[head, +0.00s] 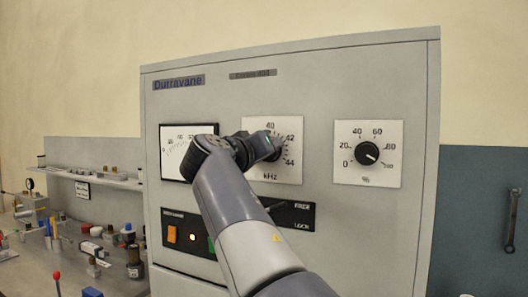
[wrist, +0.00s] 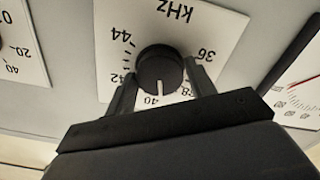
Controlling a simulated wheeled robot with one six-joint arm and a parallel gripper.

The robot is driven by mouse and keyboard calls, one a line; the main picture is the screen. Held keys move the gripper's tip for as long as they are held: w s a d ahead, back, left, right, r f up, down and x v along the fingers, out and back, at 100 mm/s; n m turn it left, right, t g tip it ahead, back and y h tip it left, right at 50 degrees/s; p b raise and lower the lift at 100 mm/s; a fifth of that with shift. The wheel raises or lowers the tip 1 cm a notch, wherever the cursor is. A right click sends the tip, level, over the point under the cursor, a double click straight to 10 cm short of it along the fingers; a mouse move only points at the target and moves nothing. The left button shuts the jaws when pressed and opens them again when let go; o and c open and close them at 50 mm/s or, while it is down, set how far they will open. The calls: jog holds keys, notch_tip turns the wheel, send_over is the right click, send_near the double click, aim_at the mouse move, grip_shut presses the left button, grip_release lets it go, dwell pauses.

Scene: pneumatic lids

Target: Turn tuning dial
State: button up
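The tuning dial (wrist: 160,68) is a round black knob with a white pointer line, on a white kHz scale plate (head: 289,172) on the front of a grey cabinet. The wrist view shows it upside down, with the pointer near the 40 mark. My gripper (wrist: 160,78) has one finger on each side of the knob, with no clear gap between fingers and knob. In the head view my gripper (head: 268,146) covers the knob and part of the scale.
A percent dial (head: 367,153) sits right of the kHz plate, and a meter (head: 177,148) sits left. Below is a black strip with an orange switch (head: 172,234) and a lit lamp, and a dark panel marked FREE and LOCK (head: 298,214). A cluttered bench (head: 30,272) stands left.

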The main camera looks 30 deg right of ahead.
jog(key=o, duration=0.3)
jog(key=b+v, duration=0.3)
jog(key=v, duration=0.7)
jog(key=shift+s+a, duration=0.3)
jog(key=p+x, duration=0.3)
jog(key=x, duration=0.7)
jog(key=shift+w+d, duration=0.3)
